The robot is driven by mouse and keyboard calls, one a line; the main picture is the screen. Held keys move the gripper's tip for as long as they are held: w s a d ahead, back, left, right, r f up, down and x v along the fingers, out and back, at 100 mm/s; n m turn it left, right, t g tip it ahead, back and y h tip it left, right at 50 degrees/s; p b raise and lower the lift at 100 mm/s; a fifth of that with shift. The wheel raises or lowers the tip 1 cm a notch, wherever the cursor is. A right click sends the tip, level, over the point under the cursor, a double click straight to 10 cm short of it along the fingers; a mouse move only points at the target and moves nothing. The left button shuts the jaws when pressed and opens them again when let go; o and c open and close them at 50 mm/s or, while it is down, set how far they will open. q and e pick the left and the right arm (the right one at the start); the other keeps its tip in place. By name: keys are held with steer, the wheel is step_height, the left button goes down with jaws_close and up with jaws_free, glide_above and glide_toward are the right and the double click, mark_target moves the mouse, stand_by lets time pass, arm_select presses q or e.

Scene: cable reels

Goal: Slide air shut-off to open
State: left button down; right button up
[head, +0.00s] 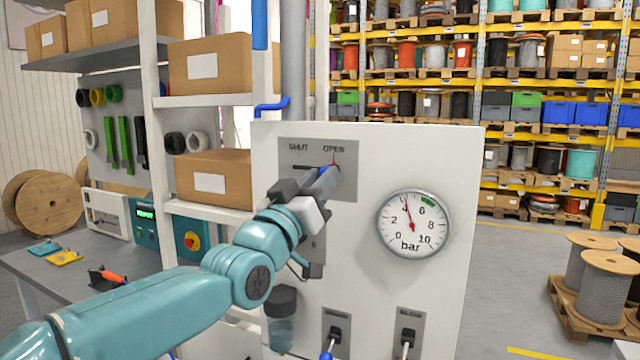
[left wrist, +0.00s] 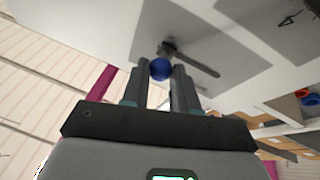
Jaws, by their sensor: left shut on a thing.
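The air shut-off plate (head: 287,184) is grey and sits at the top of the white panel, marked SHUT at left and OPEN at right. A dark slot (head: 304,168) runs between the marks. My left gripper (head: 328,178) is at the slot's right end, under OPEN, by a small red mark. In the left wrist view, the blue round knob (left wrist: 160,68) sits between the two fingers, with the slot (left wrist: 198,64) stretching away to one side. The gripper is shut on the knob. In the head view the gripper largely hides the knob. My right gripper is not in view.
A round pressure gauge (head: 413,223) right of the plate has its red needle near 4 bar. Two switch plates (head: 408,332) are low on the white panel (head: 440,295). Shelves with cardboard boxes (head: 212,178) stand at left. Cable reels (head: 606,288) stand on a pallet at right.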

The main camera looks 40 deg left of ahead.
arm_select(q)
steer(key=shift+d, duration=0.1)
steer(key=c, duration=1)
jaws_free()
steer(key=shift+w, duration=0.1)
steer(key=shift+o, duration=0.7)
steer(key=shift+w+d, duration=0.1)
steer(key=shift+d, duration=0.1)
steer(key=b+v, duration=0.7)
steer(key=v, duration=0.9)
steer(key=shift+s, duration=0.2)
steer(key=shift+a, duration=0.15)
